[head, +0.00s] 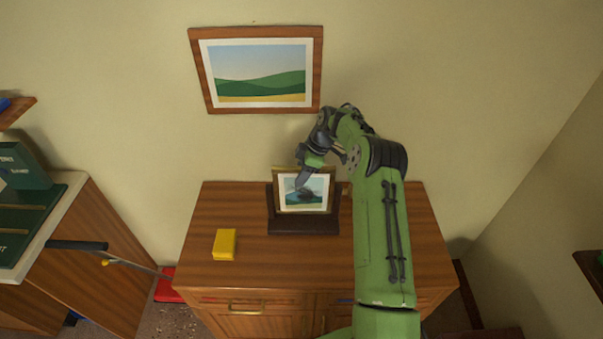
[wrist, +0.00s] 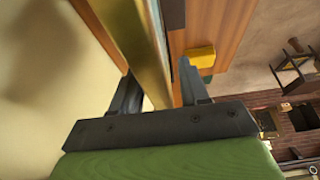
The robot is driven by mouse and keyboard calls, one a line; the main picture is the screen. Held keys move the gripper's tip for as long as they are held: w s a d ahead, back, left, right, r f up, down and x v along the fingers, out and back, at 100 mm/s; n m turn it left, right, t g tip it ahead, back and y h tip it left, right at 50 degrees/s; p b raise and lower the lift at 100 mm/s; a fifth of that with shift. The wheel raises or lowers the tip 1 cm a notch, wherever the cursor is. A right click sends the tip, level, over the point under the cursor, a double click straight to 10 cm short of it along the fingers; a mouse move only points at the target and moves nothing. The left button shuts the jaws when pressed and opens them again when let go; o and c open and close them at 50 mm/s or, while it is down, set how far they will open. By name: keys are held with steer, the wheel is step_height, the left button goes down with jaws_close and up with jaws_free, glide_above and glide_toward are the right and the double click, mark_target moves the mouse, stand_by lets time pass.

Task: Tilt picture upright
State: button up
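A small picture in a gold frame (head: 303,209) rests on a dark wooden stand (head: 304,227) on the cabinet, near the wall. It looks close to upright, with perhaps a slight lean that I cannot judge. My gripper (head: 306,172) is at its top edge. In the wrist view, the gold frame edge (wrist: 133,42) runs between the two fingers of my gripper (wrist: 160,85). The fingers stand apart, one on each side of the frame. A narrow gap seems to show beside the right finger; contact at the left finger is unclear. Part of the picture is hidden behind my gripper.
A yellow block (head: 225,244) lies on the wooden cabinet top (head: 200,262), left of the stand. A larger landscape picture (head: 258,88) hangs on the wall above. A counter with green books (head: 28,222) stands at the left.

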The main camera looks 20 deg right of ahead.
steer(key=p+v, duration=0.1)
steer(key=v, duration=1.4)
steer(key=shift+d+r, duration=0.2)
steer(key=shift+r, duration=0.1)
